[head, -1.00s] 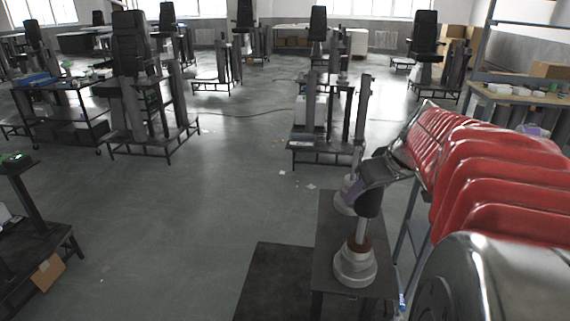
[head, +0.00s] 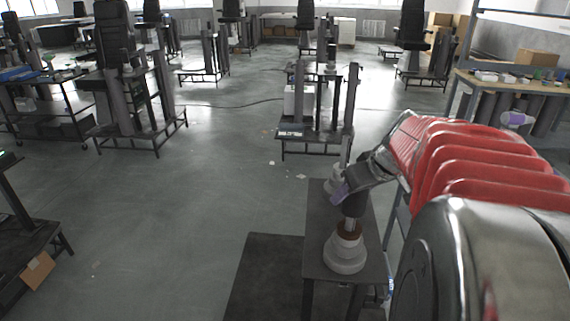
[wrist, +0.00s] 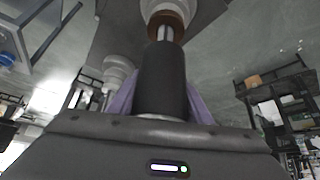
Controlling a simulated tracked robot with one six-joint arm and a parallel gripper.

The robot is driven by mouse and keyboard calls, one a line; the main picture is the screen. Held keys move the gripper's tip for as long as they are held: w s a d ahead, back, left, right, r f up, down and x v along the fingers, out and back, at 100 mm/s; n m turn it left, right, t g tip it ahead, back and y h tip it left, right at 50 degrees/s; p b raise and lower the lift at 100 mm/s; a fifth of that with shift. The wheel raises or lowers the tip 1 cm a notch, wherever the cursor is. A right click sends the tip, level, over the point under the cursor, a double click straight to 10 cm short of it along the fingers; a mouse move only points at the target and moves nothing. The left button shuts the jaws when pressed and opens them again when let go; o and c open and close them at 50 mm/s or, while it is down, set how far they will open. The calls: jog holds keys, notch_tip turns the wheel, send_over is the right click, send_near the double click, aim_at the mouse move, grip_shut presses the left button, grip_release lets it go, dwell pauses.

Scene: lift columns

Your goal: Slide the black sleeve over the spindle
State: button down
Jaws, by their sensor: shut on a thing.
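The black sleeve (head: 355,205) is held upright or nearly so, directly above the white stepped base (head: 345,255) on the small dark stand. My gripper (head: 346,194), with purple fingers, is shut on the sleeve; the fingers also show beside it in the wrist view (wrist: 162,105). The silver spindle (head: 349,225) rises from a brown collar (head: 349,231) on the base. It shows only as a short length below the sleeve (wrist: 162,80) and appears to run into it. The sleeve's lower end is apart from the collar. The inside of the sleeve is hidden.
A second white base (head: 334,180) stands behind on the same stand (head: 315,255). Workbench (head: 500,82) stands at the right. Open floor lies to the left, with lift columns farther back.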

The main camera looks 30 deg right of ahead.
jog(key=shift+f, duration=2.8)
jog(key=c, duration=0.8)
grip_release()
jog(key=shift+f, duration=0.1)
jog(key=shift+c, duration=0.2)
jog(key=v, duration=1.4)
jog(key=shift+w, duration=0.1)
